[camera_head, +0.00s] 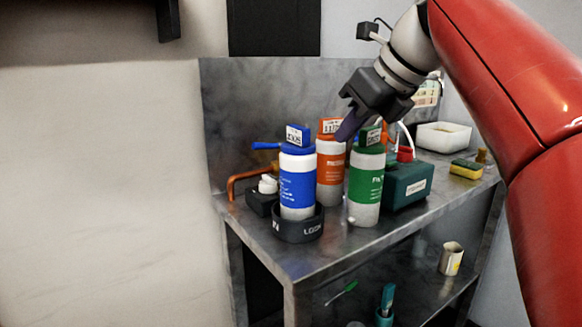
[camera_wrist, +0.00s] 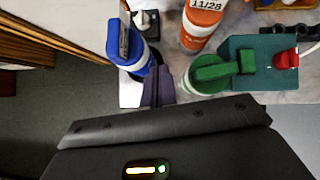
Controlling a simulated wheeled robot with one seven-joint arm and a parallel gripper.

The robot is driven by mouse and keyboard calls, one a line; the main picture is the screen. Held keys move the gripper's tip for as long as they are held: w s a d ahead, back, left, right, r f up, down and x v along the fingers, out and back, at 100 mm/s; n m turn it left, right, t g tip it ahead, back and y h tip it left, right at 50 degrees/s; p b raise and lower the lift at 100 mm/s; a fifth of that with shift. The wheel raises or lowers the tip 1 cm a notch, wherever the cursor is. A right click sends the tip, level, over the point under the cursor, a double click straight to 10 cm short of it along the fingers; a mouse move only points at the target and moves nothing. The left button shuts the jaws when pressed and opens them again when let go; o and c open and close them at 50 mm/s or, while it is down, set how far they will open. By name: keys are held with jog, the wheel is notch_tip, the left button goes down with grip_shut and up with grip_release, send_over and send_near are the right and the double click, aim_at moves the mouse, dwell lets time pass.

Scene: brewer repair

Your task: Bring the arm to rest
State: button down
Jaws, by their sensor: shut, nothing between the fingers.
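My gripper (camera_head: 347,130) is shut and empty. In the head view it hangs above the metal bench, its fingers pointing down and left among the tops of the bottles. In the wrist view the closed fingers (camera_wrist: 158,86) show between the blue-labelled bottle (camera_wrist: 132,52) and the green-labelled bottle (camera_wrist: 207,78). I cannot tell whether they touch either bottle. My red arm comes in from the upper right of the head view.
The blue-labelled bottle (camera_head: 297,184) stands in a black ring base (camera_head: 298,230). An orange-labelled bottle (camera_head: 330,168) and the green-labelled bottle (camera_head: 366,185) stand beside it. A green box (camera_head: 408,187), sponge (camera_head: 466,169) and white tub (camera_head: 443,136) sit farther right. The bench's front (camera_head: 300,263) is clear.

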jog(key=s+d+f+n+h, duration=0.1)
jog(key=s+d+f+n, duration=0.1)
jog(key=s+f+n, duration=0.4)
jog(key=s+d+f+n+h, duration=0.2)
jog(key=s+f+n, duration=0.4)
jog(key=f+n, duration=0.6)
jog(key=s+d+f+n+h, duration=0.1)
jog(key=s+f+n, duration=0.5)
jog(key=f, duration=0.8)
jog(key=n+h, duration=0.1)
jog(key=n, duration=0.2)
jog(key=shift+s+d+f, duration=0.15)
jog(key=shift+s+d, duration=0.15)
jog(key=shift+d, duration=0.1)
